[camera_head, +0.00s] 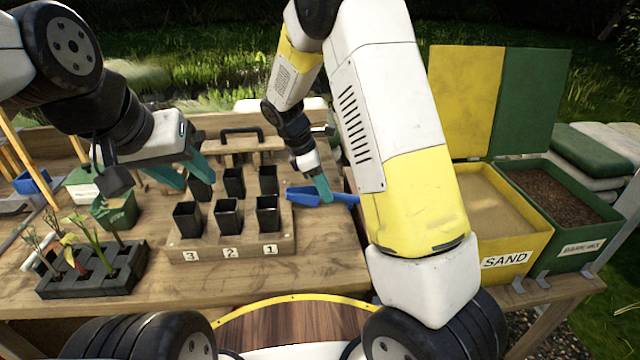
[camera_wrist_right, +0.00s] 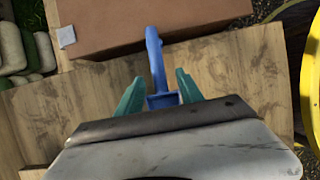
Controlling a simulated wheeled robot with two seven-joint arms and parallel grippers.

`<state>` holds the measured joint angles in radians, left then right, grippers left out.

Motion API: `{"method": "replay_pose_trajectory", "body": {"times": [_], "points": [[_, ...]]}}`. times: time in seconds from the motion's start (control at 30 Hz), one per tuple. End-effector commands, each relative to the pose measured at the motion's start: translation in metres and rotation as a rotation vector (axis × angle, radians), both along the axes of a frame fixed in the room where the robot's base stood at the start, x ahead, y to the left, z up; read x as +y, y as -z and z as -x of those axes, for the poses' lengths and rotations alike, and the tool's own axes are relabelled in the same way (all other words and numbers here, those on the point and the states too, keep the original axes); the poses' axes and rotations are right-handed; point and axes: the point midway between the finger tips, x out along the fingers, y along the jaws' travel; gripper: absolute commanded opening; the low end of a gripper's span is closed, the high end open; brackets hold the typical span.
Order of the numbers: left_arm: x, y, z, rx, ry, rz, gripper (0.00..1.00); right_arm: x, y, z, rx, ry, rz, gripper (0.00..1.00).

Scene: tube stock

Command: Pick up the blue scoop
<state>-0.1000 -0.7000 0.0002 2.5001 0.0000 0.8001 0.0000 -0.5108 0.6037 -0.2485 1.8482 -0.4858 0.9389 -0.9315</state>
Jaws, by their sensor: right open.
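The blue scoop (camera_head: 308,195) lies on the wooden table in the head view, just right of the numbered pot rack. Its handle points right, partly behind my right arm. In the right wrist view the blue scoop (camera_wrist_right: 156,68) lies between the two teal fingers, its handle reaching up toward a cardboard box. My right gripper (camera_head: 323,188) is open over the scoop; in the wrist view its fingers (camera_wrist_right: 158,92) stand apart on either side of it. My left gripper (camera_head: 185,172) is above the table at the left, near the pots, its teal fingers apart and nothing seen between them.
A wooden rack (camera_head: 185,250) holds several black pots. A black seedling tray (camera_head: 90,285) and a green pot (camera_head: 116,210) stand at the left. The yellow sand bin (camera_head: 500,262) and green bark bin (camera_head: 580,258) stand at the right. A cardboard box (camera_wrist_right: 140,22) borders the scoop's handle.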

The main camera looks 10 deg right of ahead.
Motion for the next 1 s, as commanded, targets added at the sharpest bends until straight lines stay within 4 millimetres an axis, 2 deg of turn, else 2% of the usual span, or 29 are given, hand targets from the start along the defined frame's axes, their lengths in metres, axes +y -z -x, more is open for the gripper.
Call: {"method": "replay_pose_trajectory", "body": {"times": [0.1, 0.2, 0.47, 0.5, 0.7, 0.73, 1.0], "points": [[0.000, 0.000, 0.000, 0.000, 0.000, 0.000, 0.40, -0.008, 0.019, -0.001, 0.003, 0.001, 0.002, 0.44], [0.000, 0.000, 0.000, 0.000, 0.000, 0.000, 0.40, -0.012, 0.028, -0.001, 0.001, 0.002, 0.000, 0.44], [0.000, 0.000, 0.000, 0.000, 0.000, 0.000, 0.40, -0.014, 0.032, -0.001, 0.000, 0.001, -0.001, 0.44], [0.000, 0.000, 0.000, 0.000, 0.000, 0.000, 0.40, -0.014, 0.032, -0.001, 0.000, 0.001, -0.001, 0.42], [0.000, 0.000, 0.000, 0.000, 0.000, 0.000, 0.40, -0.014, 0.032, -0.001, 0.000, 0.001, -0.001, 0.03], [0.000, 0.000, 0.000, 0.000, 0.000, 0.000, 0.40, -0.013, 0.032, -0.001, 0.000, 0.001, -0.001, 0.00], [0.000, 0.000, 0.000, 0.000, 0.000, 0.000, 0.40, -0.013, 0.032, -0.001, -0.001, 0.002, -0.001, 0.00]]}}
